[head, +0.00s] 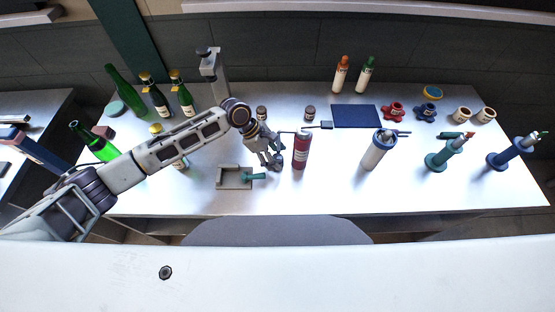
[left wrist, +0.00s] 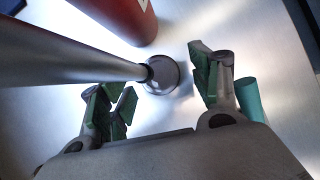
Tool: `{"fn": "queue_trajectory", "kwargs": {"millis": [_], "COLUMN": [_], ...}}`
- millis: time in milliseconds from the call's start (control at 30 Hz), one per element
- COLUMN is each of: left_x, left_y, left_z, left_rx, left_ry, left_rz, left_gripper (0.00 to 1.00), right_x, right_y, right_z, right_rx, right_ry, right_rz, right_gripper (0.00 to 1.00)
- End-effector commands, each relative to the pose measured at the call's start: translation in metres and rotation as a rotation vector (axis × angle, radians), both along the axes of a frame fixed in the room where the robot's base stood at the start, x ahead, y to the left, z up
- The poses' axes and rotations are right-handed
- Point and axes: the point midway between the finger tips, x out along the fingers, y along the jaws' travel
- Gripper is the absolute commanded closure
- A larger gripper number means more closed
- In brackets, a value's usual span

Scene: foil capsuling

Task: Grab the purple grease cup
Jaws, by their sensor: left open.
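My left gripper (head: 272,160) is open, low over the table, just left of the dark red canister (head: 301,152). In the left wrist view, its spread green-padded fingers (left wrist: 163,84) stand either side of a small round greyish-purple cup-like piece (left wrist: 160,78), which looks like the grease cup. The piece lies a little beyond the fingers, and I see no contact. A grey tapering shaft (left wrist: 60,55) comes in from the left and meets it. In the head view, the cup is mostly hidden by the gripper. My right gripper is not in view.
The red canister (left wrist: 120,15) is close beyond the fingers. A teal peg (left wrist: 250,98) is near the right finger; it lies by a beige tray (head: 222,183). Green bottles (head: 122,88) stand back left.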

Motion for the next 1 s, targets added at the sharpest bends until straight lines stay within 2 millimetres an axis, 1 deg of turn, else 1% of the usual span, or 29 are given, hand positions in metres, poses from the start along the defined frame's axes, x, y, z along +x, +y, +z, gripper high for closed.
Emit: {"fn": "queue_trajectory", "kwargs": {"millis": [133,567,900,1000], "left_x": [-0.0007,-0.0007,-0.0007,-0.0006], "left_y": [-0.0032,-0.003,-0.0028,-0.0029], "left_z": [-0.0051,-0.0053,-0.0053,-0.005], "left_rx": [0.0,0.0,0.0,0.0], "left_ry": [0.0,0.0,0.0,-0.001], "left_rz": [-0.001,-0.001,-0.001,0.0], "left_gripper": [0.37,0.37,0.81,0.92], "right_x": [-0.0001,-0.0002,-0.0003,-0.0003], "right_y": [-0.0015,-0.0027,-0.0025,-0.0024], "right_z": [0.0004,0.0002,0.0002,0.0002], "right_rx": [-0.001,-0.003,-0.002,-0.002], "right_ry": [0.001,0.0,0.001,0.001], "right_rz": [0.001,0.001,0.001,0.001], "right_gripper": [0.28,0.28,0.28,0.28]}}
